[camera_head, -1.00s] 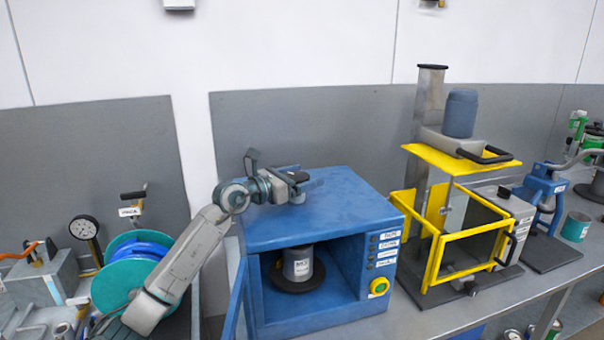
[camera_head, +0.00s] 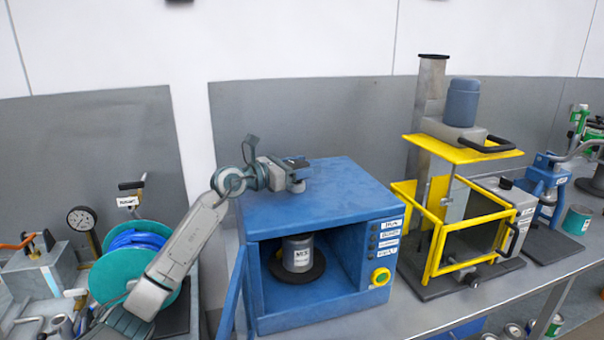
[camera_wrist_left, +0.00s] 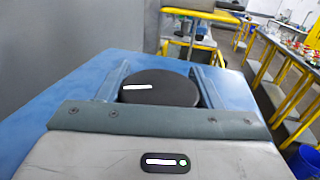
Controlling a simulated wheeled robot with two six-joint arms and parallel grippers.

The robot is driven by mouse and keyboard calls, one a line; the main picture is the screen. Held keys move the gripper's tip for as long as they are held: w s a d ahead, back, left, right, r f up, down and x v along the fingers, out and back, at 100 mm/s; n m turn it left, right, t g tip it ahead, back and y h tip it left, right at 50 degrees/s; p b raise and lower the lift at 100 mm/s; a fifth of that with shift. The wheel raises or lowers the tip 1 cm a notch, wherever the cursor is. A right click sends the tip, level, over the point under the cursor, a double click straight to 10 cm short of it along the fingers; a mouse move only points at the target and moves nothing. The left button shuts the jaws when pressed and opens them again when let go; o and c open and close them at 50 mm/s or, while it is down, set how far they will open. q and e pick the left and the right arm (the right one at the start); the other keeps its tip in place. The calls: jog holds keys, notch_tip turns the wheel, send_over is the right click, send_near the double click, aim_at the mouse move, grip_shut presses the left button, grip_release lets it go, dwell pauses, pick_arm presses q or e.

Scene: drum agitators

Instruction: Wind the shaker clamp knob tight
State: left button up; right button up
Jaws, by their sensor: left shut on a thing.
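The blue shaker cabinet (camera_head: 330,200) stands on the bench with its front open. A can (camera_head: 298,255) stands upright on a dark round plate inside it. My left gripper (camera_head: 299,172) is above the cabinet's top. In the left wrist view the round black clamp knob (camera_wrist_left: 172,92), with a white mark on its top, sits between the two fingers of the gripper (camera_wrist_left: 160,85). The gripper is shut on the knob. The knob's near edge is hidden behind the gripper body. My right gripper is not in view.
A teal hose reel (camera_head: 115,270) stands left of the cabinet, beside my left arm. A yellow-framed machine (camera_head: 432,232) stands close on its right. A grey panel (camera_head: 300,120) rises behind.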

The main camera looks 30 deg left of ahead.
pick_arm(q)
jog(key=m+g+h+b, duration=0.1)
jog(key=b, duration=0.1)
jog(key=m+g+h+b, duration=0.1)
jog(key=h+b, duration=0.1)
jog(key=shift+s+d+f+m+b, duration=0.1)
jog(key=shift+f+m+b, duration=0.1)
jog(key=shift+m+b, duration=0.15)
jog(key=shift+d+r+m+g+h+b, duration=0.15)
jog(key=shift+m+g+h+b, duration=0.5)
jog(key=shift+g+h, duration=0.4)
jog(key=shift+s+r+m+g+h+b, duration=0.1)
jog(key=shift+m+g+h+b, duration=0.05)
jog(key=shift+m+g+h, duration=0.5)
jog(key=shift+s+m+g+h+b, duration=0.15)
jog(key=shift+m+g+h, duration=0.25)
jog(key=shift+m+g, duration=0.25)
jog(key=shift+d+g, duration=0.1)
jog(key=shift+g, duration=0.15)
jog(key=o, duration=1)
jog(key=shift+c, duration=0.2)
